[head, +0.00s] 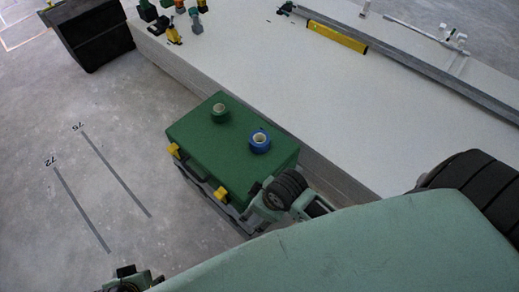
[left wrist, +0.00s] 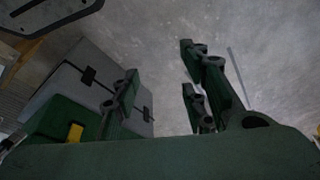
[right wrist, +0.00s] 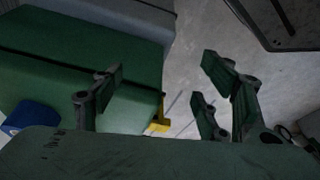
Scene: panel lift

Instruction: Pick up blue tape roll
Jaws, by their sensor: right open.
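The blue tape roll (head: 260,141) lies flat on the green lid of a toolbox (head: 195,135). A green tape roll (head: 219,112) lies on the same lid, apart from it and farther back. My right gripper (head: 257,203) is beside the toolbox's near right corner, apart from the blue roll. In the right wrist view its fingers (right wrist: 160,82) are spread with nothing between them, and the blue roll (right wrist: 28,118) shows at the left edge, partly hidden. My left gripper (head: 130,278) is at the bottom edge; in the left wrist view its fingers (left wrist: 162,78) are apart and empty.
The toolbox has yellow latches (head: 221,193) on its near side. A black bin (head: 90,35) stands at the back left. The floor at left is clear.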

